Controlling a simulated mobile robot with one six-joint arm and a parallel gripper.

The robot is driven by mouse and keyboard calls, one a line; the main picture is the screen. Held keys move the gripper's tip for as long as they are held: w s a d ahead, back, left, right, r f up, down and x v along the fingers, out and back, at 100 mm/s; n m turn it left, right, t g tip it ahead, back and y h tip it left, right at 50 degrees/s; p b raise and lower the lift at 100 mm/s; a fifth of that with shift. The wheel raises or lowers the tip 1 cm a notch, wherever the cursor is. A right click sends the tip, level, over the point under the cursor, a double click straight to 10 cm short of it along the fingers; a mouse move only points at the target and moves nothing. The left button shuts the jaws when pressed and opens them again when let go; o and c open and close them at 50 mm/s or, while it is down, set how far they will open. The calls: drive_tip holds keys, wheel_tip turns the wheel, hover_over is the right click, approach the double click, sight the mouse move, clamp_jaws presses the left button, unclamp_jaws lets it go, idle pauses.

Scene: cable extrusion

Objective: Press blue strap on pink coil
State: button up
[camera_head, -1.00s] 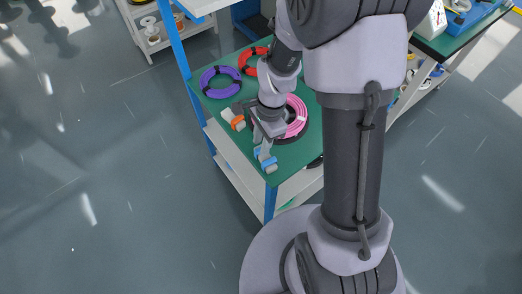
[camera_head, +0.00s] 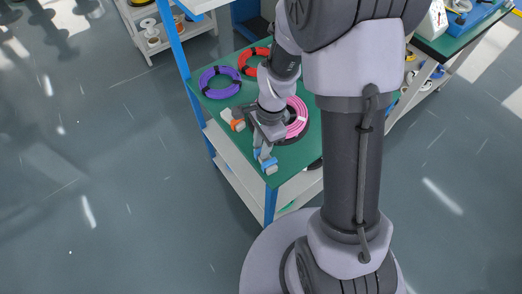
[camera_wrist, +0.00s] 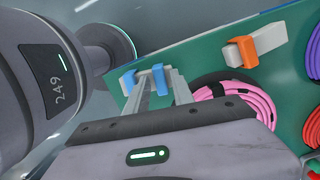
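The blue strap (camera_head: 267,163), a pale block with blue parts, lies at the near corner of the green table. It also shows in the wrist view (camera_wrist: 158,78). My gripper (camera_head: 263,150) points down at it, with its two fingers apart. In the wrist view the fingertips (camera_wrist: 160,84) are beside and partly over the strap's blue part; contact cannot be told. The pink coil (camera_head: 298,118) lies flat to the right of my gripper and is partly hidden by my arm. The wrist view shows part of it (camera_wrist: 235,98) behind the gripper body.
An orange strap (camera_head: 236,123) lies on the table left of my gripper. A purple coil (camera_head: 220,84) and a red coil (camera_head: 247,66) lie farther back. The strap is near the table's front edge, with open floor (camera_head: 120,170) beyond.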

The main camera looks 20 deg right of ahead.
drive_tip(key=shift+r, duration=0.1)
clamp_jaws()
wheel_tip(320, 180, up, 8)
drive_tip(key=p, duration=0.6)
drive_tip(key=shift+p, duration=0.4)
drive_tip(key=w+d+r+m+t+p, duration=0.1)
drive_tip(key=w+d+r+m+p, duration=0.2)
drive_tip(key=d+m, duration=0.35)
drive_tip(key=w+d+r+m+t+p, duration=0.1)
drive_tip(key=w+d+r+m+p, duration=0.2)
drive_tip(key=d, duration=0.6)
drive_tip(key=shift+m, duration=0.45)
drive_tip(key=b+x, duration=0.2)
drive_tip(key=d+b+x, duration=0.1)
drive_tip(key=b+x, duration=0.1)
drive_tip(key=x, duration=0.1)
drive_tip(key=s+b+x, duration=0.1)
drive_tip(key=b+x, duration=0.1)
drive_tip(key=x, duration=0.1)
drive_tip(key=shift+w+f, duration=0.1)
drive_tip(key=shift+f, duration=0.25)
